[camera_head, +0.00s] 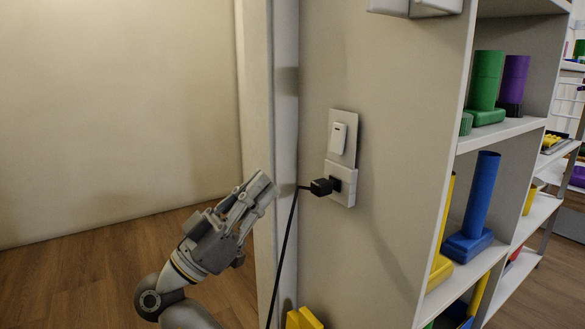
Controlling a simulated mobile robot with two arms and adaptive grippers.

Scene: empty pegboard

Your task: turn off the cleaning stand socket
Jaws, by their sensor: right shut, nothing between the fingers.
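The rocker's exact position is too small to tell. My right gripper (263,188) is left of the socket, in front of the panel's edge post. It is shut and empty, with fingers pointing up and right, apart from switch and plug. My left gripper is not in view.
Shelves (500,134) at right hold a green cylinder piece (485,82), a purple one (513,80) and a blue one (480,195). A yellow object (303,318) stands at the bottom below the socket. Wooden floor (85,265) lies open at left.

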